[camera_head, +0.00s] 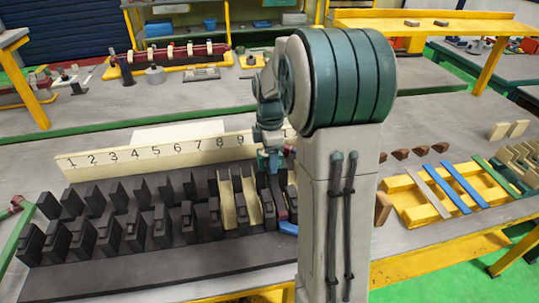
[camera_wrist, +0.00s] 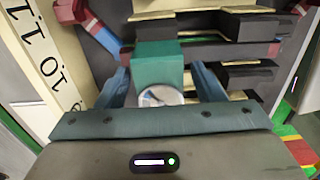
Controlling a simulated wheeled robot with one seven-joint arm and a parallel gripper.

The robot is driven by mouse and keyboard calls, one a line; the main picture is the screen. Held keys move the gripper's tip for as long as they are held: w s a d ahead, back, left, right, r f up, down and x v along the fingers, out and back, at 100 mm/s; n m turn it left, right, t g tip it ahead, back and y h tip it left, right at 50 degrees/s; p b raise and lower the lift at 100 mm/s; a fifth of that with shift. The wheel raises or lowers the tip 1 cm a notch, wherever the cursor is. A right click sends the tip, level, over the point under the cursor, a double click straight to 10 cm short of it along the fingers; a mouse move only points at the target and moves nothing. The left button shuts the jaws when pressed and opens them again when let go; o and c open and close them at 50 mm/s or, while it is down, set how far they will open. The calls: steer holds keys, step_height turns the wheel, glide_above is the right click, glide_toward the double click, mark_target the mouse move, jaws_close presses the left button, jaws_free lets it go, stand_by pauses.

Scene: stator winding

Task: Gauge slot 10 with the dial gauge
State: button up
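The dial gauge (camera_wrist: 158,66) shows in the wrist view as a teal block with a round white dial face toward the camera. It stands between the two blue-grey fingers of my gripper (camera_wrist: 160,75), with narrow gaps seen on both sides. Whether the fingers touch it lower down is hidden. In the head view my gripper (camera_head: 273,158) is over the right end of the black stator block, partly behind my arm. In the wrist view the board (camera_wrist: 48,68) shows 10 beside my gripper. The gauge tip is hidden.
Black stator teeth (camera_head: 105,232) stand in rows left of my gripper. Tan liners (camera_head: 227,204) stand among them. A red and blue piece (camera_head: 278,196) lies below my gripper. A yellow rack (camera_head: 412,205) with coloured strips stands at right. The bench front left is clear.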

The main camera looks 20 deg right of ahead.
step_height(320, 180, up, 14)
stand_by(0.7)
steer(key=shift+a+f, duration=0.1)
stand_by(1.9)
